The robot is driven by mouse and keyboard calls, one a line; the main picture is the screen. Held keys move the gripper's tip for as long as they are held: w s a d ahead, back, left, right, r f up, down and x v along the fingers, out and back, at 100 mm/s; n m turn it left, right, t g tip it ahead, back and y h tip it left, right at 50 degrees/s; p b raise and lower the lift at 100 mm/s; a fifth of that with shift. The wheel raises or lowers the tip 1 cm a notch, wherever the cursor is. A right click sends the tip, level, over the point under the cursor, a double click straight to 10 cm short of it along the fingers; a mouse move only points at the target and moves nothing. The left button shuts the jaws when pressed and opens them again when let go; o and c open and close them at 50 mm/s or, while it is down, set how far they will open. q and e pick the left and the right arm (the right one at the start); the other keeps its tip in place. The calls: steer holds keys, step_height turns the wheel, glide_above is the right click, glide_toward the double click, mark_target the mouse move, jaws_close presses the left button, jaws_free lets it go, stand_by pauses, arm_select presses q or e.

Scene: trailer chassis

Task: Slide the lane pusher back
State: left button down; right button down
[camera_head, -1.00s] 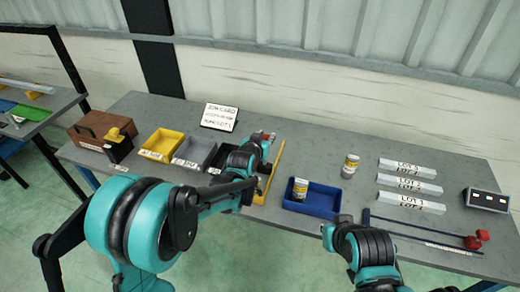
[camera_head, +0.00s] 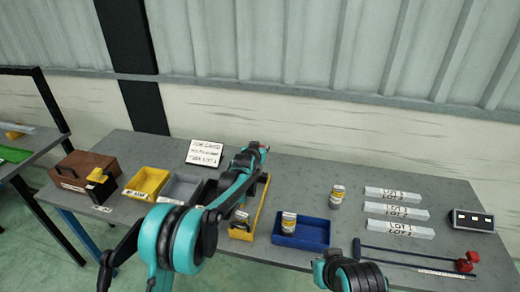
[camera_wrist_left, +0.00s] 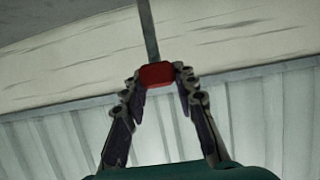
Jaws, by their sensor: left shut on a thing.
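My left gripper (camera_head: 257,150) reaches past the far end of the narrow yellow-edged lane (camera_head: 262,196). In the left wrist view its fingertips (camera_wrist_left: 159,75) are shut on a red knob (camera_wrist_left: 156,75). A thin grey rod (camera_wrist_left: 148,30) runs from the knob toward the top of the picture. I take the knob and rod to be the lane pusher; my left arm hides much of it in the head view. A bottle (camera_head: 240,218) stands near the lane's front end. My right gripper (camera_head: 320,268) is low in the head view, its jaws unclear.
A blue tray (camera_head: 318,234) holding a bottle (camera_head: 289,222) is right of the lane. Another bottle (camera_head: 337,196) stands behind it. Yellow (camera_head: 147,182) and grey bins (camera_head: 182,187) are left, a sign (camera_head: 204,153) behind. Red-ended rods (camera_head: 420,256) lie at right.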

arm_select(q)
steer(key=shift+w+r, duration=0.1)
steer(key=shift+r, duration=0.05)
steer(key=c, duration=1.5)
jaws_free()
steer(key=o, duration=0.3)
steer(key=shift+w+d, duration=0.1)
steer(key=shift+w, duration=0.1)
steer(key=shift+o, duration=0.2)
steer(key=shift+s, duration=0.1)
steer(key=v, duration=1.2)
